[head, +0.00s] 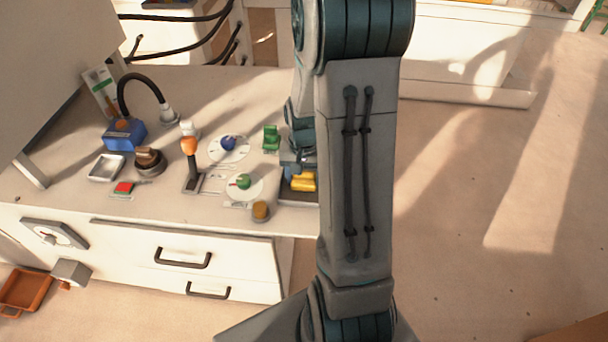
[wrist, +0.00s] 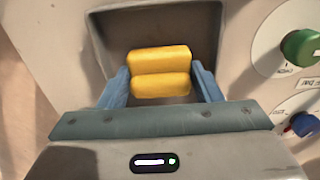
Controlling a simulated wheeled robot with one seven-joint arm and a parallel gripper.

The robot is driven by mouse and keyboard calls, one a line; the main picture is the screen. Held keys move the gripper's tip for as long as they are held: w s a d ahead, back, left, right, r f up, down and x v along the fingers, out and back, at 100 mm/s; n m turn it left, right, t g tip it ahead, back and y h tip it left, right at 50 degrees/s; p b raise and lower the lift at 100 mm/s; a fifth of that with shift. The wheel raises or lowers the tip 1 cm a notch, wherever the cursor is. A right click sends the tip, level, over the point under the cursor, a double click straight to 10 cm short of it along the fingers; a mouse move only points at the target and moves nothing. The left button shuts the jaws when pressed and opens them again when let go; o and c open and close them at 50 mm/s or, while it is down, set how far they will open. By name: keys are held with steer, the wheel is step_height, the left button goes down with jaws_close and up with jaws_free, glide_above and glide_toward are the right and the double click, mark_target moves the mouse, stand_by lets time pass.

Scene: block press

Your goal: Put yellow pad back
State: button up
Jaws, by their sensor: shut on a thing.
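The yellow pad (wrist: 160,72) is a two-lobed block between the blue fingers of my gripper (wrist: 163,84) in the wrist view. My gripper is shut on it, one finger at each side. Behind it in the wrist view is a dark recessed tray (wrist: 122,22) with a pale rim. In the head view the yellow pad (head: 303,182) shows at the dark tray (head: 297,198) near the table's right end, partly hidden by my arm. I cannot tell whether the pad touches the tray floor.
A green block (head: 271,138) stands left of my arm. Dials with a blue knob (head: 228,143) and a green knob (head: 244,181), an orange-topped lever (head: 189,146) and a brown round knob (head: 261,211) are close by. Farther left are a blue box (head: 124,134) and an empty metal tray (head: 106,168).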

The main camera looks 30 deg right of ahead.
mark_target(304, 174)
steer(key=shift+f, duration=0.1)
steer(key=shift+f, duration=0.15)
steer(key=o, duration=0.9)
steer(key=shift+o, duration=0.2)
step_height(304, 174, up, 12)
steer(key=p, duration=0.2)
steer(key=s+a+r+n+t, duration=0.2)
steer(key=s+a+r+n, duration=0.5)
steer(key=s+a, duration=0.5)
steer(key=shift+a+r, duration=0.2)
steer(key=shift+r, duration=0.05)
